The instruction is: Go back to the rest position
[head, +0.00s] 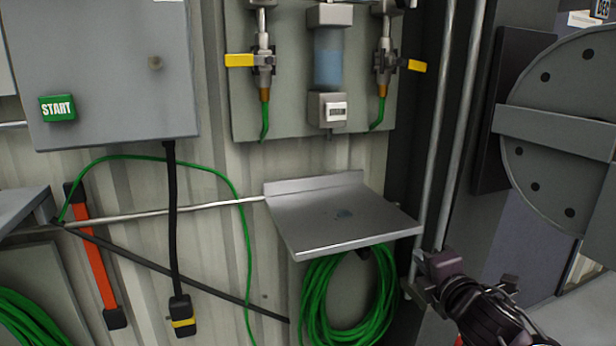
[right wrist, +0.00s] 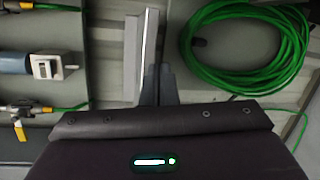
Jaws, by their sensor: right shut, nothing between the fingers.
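My right gripper (head: 416,272) is at the lower right of the head view, beside the right front corner of the grey metal shelf (head: 325,222). In the right wrist view its two dark fingers (right wrist: 158,82) are together and hold nothing. The shelf's edge (right wrist: 143,50) shows just past the fingertips there; I cannot tell whether they touch. My left gripper is not in view.
A green hose coil (head: 345,305) hangs under the shelf. Valves with yellow handles (head: 240,60) and a filter unit (head: 328,65) are above it. A grey box with a green START button (head: 57,108) is left. Vertical pipes (head: 455,130) and a round flange (head: 560,130) are right.

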